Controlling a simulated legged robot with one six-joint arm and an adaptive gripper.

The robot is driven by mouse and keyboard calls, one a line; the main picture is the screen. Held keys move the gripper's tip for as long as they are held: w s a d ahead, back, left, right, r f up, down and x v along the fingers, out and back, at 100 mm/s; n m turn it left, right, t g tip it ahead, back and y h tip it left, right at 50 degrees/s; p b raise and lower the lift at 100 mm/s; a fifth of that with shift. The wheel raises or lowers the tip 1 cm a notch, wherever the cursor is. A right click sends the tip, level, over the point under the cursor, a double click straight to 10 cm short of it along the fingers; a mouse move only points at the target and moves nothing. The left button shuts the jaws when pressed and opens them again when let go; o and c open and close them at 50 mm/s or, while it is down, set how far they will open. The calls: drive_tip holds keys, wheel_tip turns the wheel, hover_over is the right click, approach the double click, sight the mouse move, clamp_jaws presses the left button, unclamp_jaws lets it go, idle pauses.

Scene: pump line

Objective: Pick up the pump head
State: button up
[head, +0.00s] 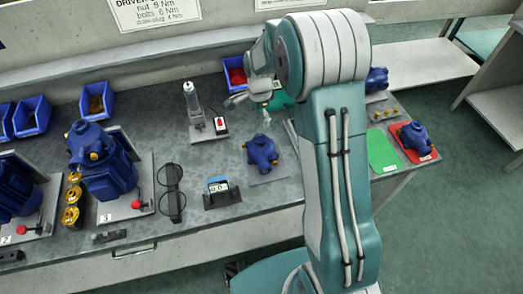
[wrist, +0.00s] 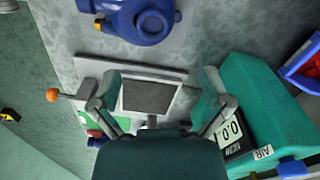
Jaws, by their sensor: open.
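A blue pump head (head: 262,151) with a flanged base sits on a grey plate near the middle of the bench in the head view. My gripper (head: 266,116) is above and behind it, small and partly hard to make out. In the wrist view my gripper (wrist: 160,84) is open and empty, with its fingers wide apart. A blue pump head (wrist: 145,20) with a brass port shows at the top edge there, beyond the fingertips and cut off by the frame. Between the fingers is a grey plate with a dark square (wrist: 148,97), not the pump head.
A teal box with a display (wrist: 265,100) stands close to the right finger. Another blue pump head (head: 414,137) sits on a red mat beside a green mat (head: 383,150).

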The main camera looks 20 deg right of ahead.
sight(261, 137)
wheel_tip(261, 137, down, 4)
drive_tip(key=shift+d+r, duration=0.1)
drive_tip(key=shift+r, duration=0.1)
drive_tip(key=f, duration=0.4)
drive_tip(key=shift+s+f, duration=0.1)
drive_tip(key=shift+s, duration=0.3)
drive_tip(key=shift+f, duration=0.6)
clamp_jaws()
